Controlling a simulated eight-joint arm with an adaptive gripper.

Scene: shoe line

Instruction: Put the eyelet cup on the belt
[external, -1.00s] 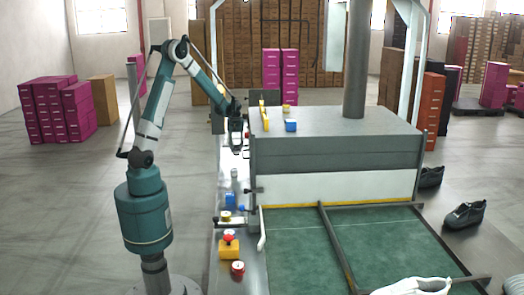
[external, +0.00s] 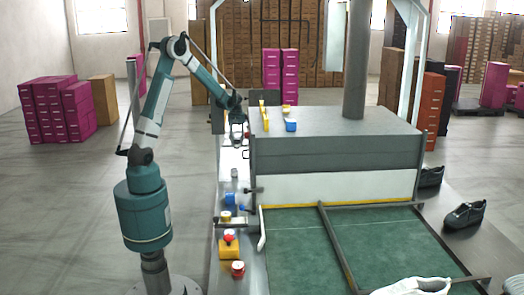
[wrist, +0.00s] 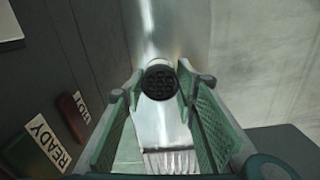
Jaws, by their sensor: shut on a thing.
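The eyelet cup (wrist: 160,82) shows in the wrist view as a small round cup with a dark, dimpled top, between the ends of my green fingers. My gripper (wrist: 158,92) is shut on it. In the external view my gripper (external: 238,138) is at the far part of the side ledge, left of the grey machine housing; the cup is too small to make out there. The belt (external: 290,250) is the green surface in front of the housing, nearer the camera and to the right of my gripper.
The ledge holds a blue part (external: 231,199) and a yellow box with a red button (external: 229,247). Dark bars cross the belt. A dark shoe (external: 464,215) and a white shoe (external: 418,288) are at the right.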

